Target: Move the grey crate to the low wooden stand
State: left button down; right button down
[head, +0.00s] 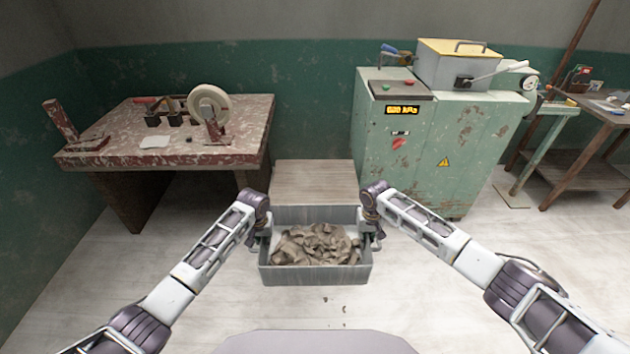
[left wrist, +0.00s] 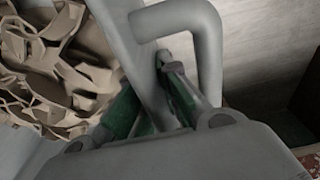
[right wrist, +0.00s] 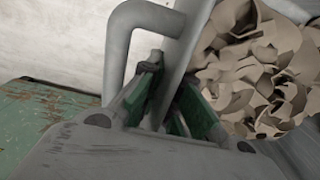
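The grey crate (head: 315,275) is in the middle of the head view, level and full of crumpled brown clay trimmings (head: 315,245). The low wooden stand (head: 315,177) is just behind it, its top bare and its front partly hidden by the crate. My left gripper (head: 262,240) is shut on the crate's left side at the handle (left wrist: 205,50). My right gripper (head: 372,240) is shut on its right side at the other handle (right wrist: 118,50). In both wrist views the fingers straddle grey crate parts. I cannot tell whether the crate clears the floor.
A worn red-edged table (head: 180,130) with tools and a wheel stands left of the stand. A green metal cabinet (head: 440,150) stands close on its right, with a grey box (head: 455,68) on top. Small scraps (head: 326,299) lie on the floor in front of the crate.

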aim_at(316, 182)
jog(key=i, duration=1.45)
